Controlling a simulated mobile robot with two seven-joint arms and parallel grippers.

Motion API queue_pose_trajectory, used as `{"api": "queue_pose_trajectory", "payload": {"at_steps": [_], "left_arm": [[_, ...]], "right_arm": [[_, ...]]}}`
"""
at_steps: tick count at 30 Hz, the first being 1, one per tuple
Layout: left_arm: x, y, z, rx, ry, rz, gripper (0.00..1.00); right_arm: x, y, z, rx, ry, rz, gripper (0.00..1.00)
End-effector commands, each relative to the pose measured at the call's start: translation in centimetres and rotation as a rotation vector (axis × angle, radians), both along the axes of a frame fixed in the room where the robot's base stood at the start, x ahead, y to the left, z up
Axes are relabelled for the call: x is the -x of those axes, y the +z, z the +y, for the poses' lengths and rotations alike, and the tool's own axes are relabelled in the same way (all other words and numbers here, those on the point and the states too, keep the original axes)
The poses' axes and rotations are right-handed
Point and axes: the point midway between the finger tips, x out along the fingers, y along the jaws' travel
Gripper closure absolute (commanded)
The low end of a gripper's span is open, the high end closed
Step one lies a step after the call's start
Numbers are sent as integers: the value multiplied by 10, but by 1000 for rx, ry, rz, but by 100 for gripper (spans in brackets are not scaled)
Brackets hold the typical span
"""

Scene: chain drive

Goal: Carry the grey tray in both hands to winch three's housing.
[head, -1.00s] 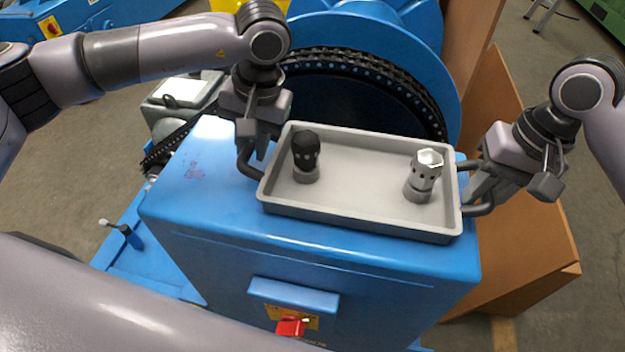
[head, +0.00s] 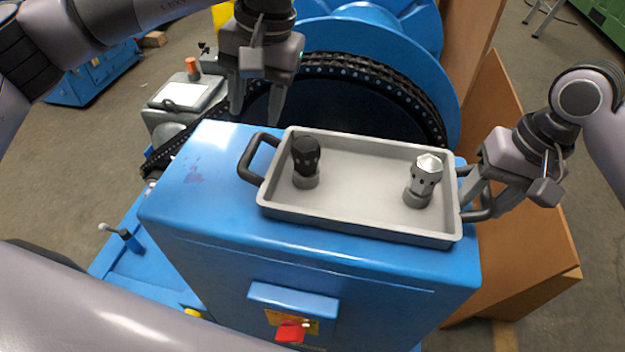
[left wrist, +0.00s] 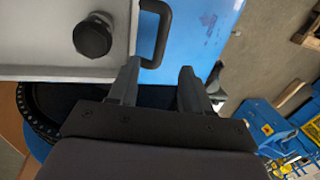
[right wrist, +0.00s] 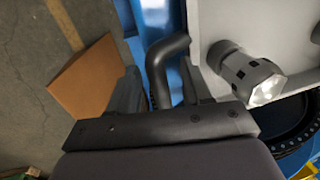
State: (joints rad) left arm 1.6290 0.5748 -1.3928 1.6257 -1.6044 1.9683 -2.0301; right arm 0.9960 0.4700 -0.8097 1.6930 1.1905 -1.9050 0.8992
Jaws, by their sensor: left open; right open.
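The grey tray (head: 355,226) rests on top of a blue housing (head: 215,215). A black-topped fitting (head: 306,158) stands upright at its left end and a silver-topped fitting (head: 425,175) at its right end. My left gripper (head: 255,115) is open and empty, above and behind the tray's left handle (head: 250,158), clear of it. The left handle also shows in the left wrist view (left wrist: 160,35), beyond the fingertips. My right gripper (head: 478,190) is open at the right handle (right wrist: 160,70), which lies between its fingers in the right wrist view.
A large blue drum (head: 445,75) with a dark chain (head: 405,82) stands right behind the tray. Brown panels (head: 520,225) lean at the right. A red switch (head: 290,331) is on the housing's front. A grey box (head: 188,95) stands at the back left.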

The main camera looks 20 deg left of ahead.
Motion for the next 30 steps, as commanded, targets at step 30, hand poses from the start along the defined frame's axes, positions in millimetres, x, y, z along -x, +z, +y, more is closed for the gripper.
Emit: {"api": "queue_pose_trajectory", "payload": {"at_steps": [30], "left_arm": [[-1, 24, -5, 0, 1, 0, 51]], "right_arm": [[-1, 111, -21, 1, 0, -2, 51]]}}
